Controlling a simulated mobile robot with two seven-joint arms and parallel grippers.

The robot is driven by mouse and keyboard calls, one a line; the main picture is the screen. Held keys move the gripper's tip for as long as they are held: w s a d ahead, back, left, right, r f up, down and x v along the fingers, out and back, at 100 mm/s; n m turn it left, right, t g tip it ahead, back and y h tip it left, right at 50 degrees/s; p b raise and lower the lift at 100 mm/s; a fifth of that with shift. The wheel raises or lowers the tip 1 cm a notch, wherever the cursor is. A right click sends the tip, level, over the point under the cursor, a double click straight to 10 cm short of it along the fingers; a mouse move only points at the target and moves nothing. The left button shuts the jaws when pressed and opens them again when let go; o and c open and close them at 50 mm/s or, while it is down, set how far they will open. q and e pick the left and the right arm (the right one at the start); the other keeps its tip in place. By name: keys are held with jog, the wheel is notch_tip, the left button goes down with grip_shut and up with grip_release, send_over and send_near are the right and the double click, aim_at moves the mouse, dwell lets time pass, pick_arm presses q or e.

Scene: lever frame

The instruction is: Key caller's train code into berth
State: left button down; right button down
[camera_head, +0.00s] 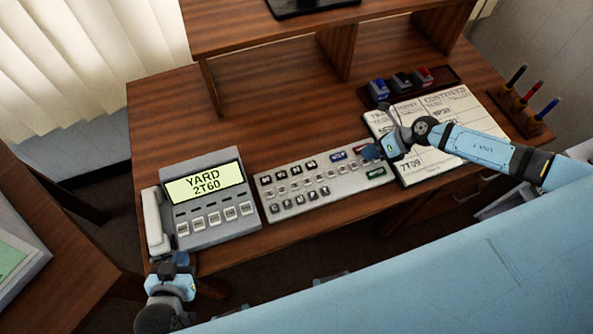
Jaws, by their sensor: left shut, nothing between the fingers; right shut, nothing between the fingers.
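A grey telephone console (225,224) stands at the left of the desk. Its lit display (205,184) reads "YARD 2T60". Its pale handset (153,222) lies along the console's left side. A light grey keypad panel (325,185) lies to its right, with rows of small keys and blue, red and green keys at its right end. My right gripper (371,152) is shut and empty at the panel's upper right end, partly covering that area; I cannot tell whether it touches a key. My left gripper (178,261) is shut and empty, just below the handset's lower end.
A ruled register sheet (455,112) lies right of the panel under my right arm, with "7T09" written low on it. A raised wooden shelf (275,85) spans the back.

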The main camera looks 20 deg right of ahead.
pick_arm(q)
jog(key=shift+a+f+b, duration=0.1)
jog(key=shift+f+b, duration=0.35)
jog(key=shift+f, duration=0.25)
pick_arm(e)
jog(key=shift+d+f, duration=0.2)
jog(key=shift+d, duration=0.9)
pick_arm(q)
jog(key=shift+f, duration=0.25)
pick_arm(e)
jog(key=shift+d+r, duration=0.2)
jog(key=shift+d, duration=0.35)
jog(key=shift+f, duration=0.15)
pick_arm(q)
jog(key=shift+f+b, duration=0.2)
jog(key=shift+b, duration=0.25)
pick_arm(e)
jog(key=shift+w+f, duration=0.1)
jog(key=shift+f, duration=0.2)
pick_arm(q)
jog(key=shift+f+b, duration=0.3)
jog(key=shift+f, duration=0.05)
pick_arm(e)
jog(key=shift+f, duration=0.35)
pick_arm(q)
jog(key=shift+r+p, duration=0.7)
jog(key=shift+r, duration=0.05)
pick_arm(e)
jog(key=shift+r, duration=0.8)
